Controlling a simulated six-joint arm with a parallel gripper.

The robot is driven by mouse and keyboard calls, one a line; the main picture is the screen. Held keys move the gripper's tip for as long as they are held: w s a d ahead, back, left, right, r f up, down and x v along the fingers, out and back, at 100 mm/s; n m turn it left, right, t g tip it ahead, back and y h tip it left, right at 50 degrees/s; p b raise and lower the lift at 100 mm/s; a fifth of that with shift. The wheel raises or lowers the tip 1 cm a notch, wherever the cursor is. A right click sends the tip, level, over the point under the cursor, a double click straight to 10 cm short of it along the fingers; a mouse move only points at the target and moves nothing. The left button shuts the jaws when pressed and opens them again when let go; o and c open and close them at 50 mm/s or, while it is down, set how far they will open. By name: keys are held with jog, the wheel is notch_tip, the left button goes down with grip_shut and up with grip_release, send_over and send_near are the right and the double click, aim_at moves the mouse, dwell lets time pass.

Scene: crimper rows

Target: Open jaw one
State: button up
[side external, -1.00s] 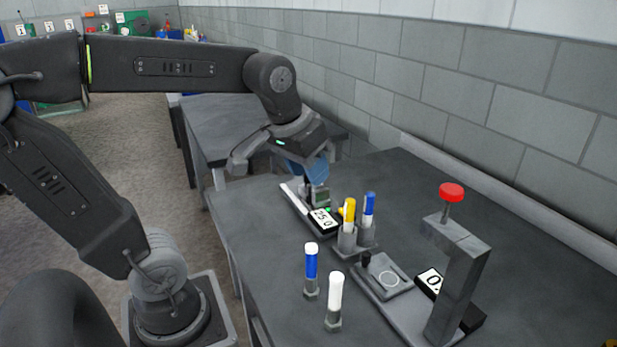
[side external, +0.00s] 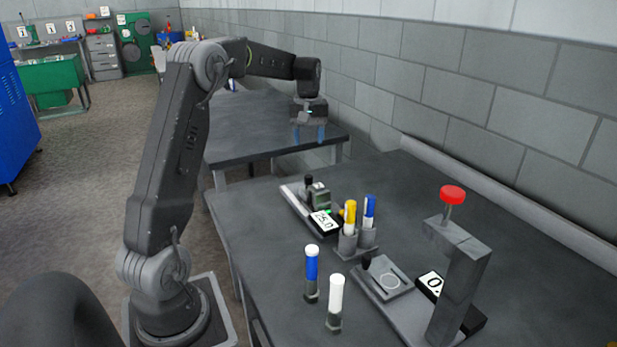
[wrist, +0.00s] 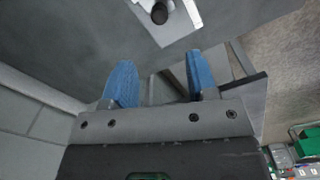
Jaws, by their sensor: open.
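A grey rail device (side external: 292,191) with a black knob (side external: 308,180), a small grey-green block (side external: 320,196) and a display reading 25.0 (side external: 325,220) lies at the bench's far left end. No label marks it as jaw one. My gripper (side external: 309,137) is open and empty, its blue fingers pointing down, above and beyond this device and apart from it. In the wrist view, my gripper (wrist: 161,70) has clear space between its fingers. A light grey plate with a dark round knob (wrist: 160,13) shows at the top edge there.
Blue and yellow markers (side external: 350,213) stand in a grey holder (side external: 357,245). Blue-and-white and white tubes (side external: 336,293) stand in front. A second device (side external: 392,282) and a post with a red knob (side external: 452,194) stand right. A second table (side external: 250,125) lies behind.

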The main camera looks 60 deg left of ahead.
aim_at(308, 176)
notch_tip(308, 176, down, 12)
jog(key=shift+f, duration=0.15)
jog(key=shift+c, duration=0.3)
grip_shut()
dwell(0.4)
